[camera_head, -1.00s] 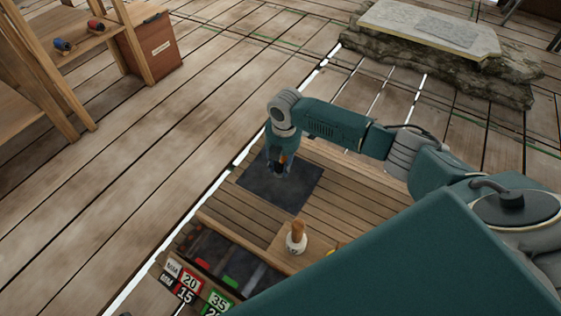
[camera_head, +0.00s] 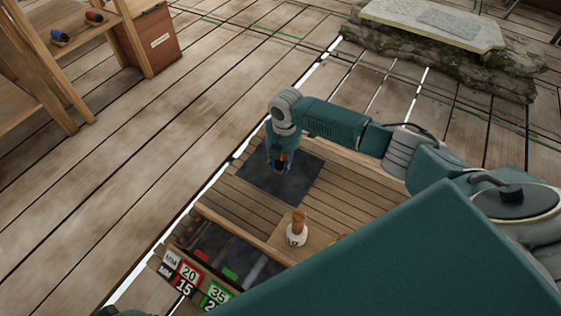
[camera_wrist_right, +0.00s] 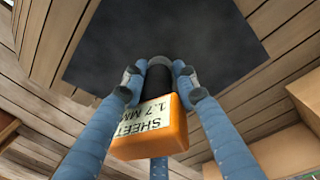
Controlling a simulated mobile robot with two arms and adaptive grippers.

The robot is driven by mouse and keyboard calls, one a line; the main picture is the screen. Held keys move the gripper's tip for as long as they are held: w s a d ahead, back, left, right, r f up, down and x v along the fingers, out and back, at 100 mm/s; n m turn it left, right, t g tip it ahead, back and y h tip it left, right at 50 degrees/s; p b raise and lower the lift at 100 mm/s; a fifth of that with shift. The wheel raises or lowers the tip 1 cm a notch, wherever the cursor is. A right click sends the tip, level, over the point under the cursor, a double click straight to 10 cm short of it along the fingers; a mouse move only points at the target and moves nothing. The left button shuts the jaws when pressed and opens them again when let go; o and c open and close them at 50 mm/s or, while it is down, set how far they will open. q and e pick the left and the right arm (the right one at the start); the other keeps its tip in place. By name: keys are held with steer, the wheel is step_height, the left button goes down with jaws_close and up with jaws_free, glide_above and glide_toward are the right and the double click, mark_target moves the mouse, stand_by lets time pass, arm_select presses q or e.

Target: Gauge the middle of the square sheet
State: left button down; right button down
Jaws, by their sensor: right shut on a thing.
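The square sheet (camera_head: 292,190) is dark and lies flat on the slatted bench top. My right gripper (camera_head: 281,166) is over it, pointing down. In the right wrist view my right gripper (camera_wrist_right: 157,88) is shut on an orange gauge (camera_wrist_right: 150,132) labelled "SHEET 1.7 MM", with a black round part between the fingers. The dark sheet (camera_wrist_right: 165,35) fills the upper middle of that view, beyond the gauge. I cannot tell whether the gauge touches the sheet. My left gripper is not in view.
A small white pot with a wooden handle (camera_head: 297,235) stands on the bench (camera_head: 240,207) in front of the sheet. A tray with number labels (camera_head: 188,273) is at the bench's near left. Shelves with reels (camera_head: 60,38) stand far left; a stone slab (camera_head: 440,25) lies behind.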

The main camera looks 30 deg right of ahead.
steer(key=c, duration=1.3)
jaws_free()
steer(key=shift+o, duration=0.2)
